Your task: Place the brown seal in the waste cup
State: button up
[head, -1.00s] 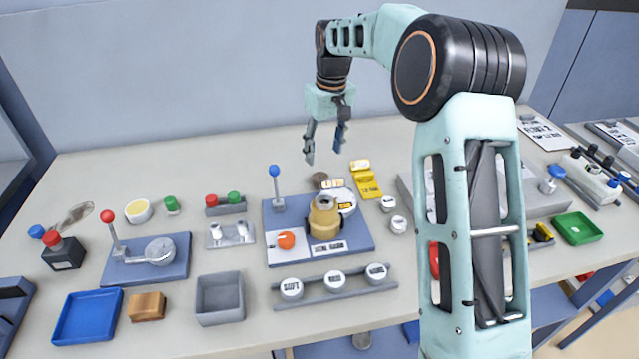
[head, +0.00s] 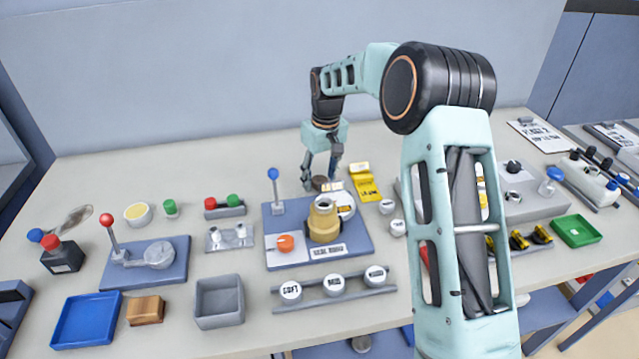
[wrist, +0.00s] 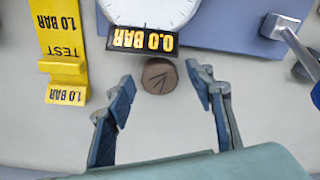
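The brown seal (head: 319,183) is a small round disc lying on the table behind the blue gauge stand. In the wrist view the brown seal (wrist: 159,76) has a dark mark on its top and lies beside the 0.0 BAR display. My gripper (head: 321,178) is open just above it; in the wrist view the two fingers of my gripper (wrist: 164,97) stand apart on either side of the seal, not touching it. No label names a waste cup; a grey open-topped box (head: 219,303) stands at the front and a small cream cup with yellow inside (head: 138,214) at the left.
The gauge stand (head: 350,246) carries a brass fitting, an orange knob and a blue-topped lever (head: 274,189). A yellow TEST 1.0 BAR tag (wrist: 63,45) lies beside the seal. Several white round caps sit on a front rack (head: 334,286). Table behind the seal is clear.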

aim_at(319, 178)
jog(key=c, duration=1.1)
jog(key=shift+r, duration=0.55)
notch_tip(319, 178, up, 2)
jog(key=shift+w+r, duration=0.1)
jog(key=shift+r, duration=0.1)
jog(key=s+r, duration=0.2)
jog(key=s+d+r, duration=0.1)
jog(key=s+r, duration=0.2)
jog(key=shift+r, duration=0.35)
jog(key=s+r, duration=0.1)
jog(key=s, duration=0.2)
jog(key=s+d+r+b, duration=0.1)
jog(key=s, duration=0.2)
jog(key=s+d+r, duration=0.1)
jog(key=s, duration=0.2)
jog(key=shift+r, duration=0.4)
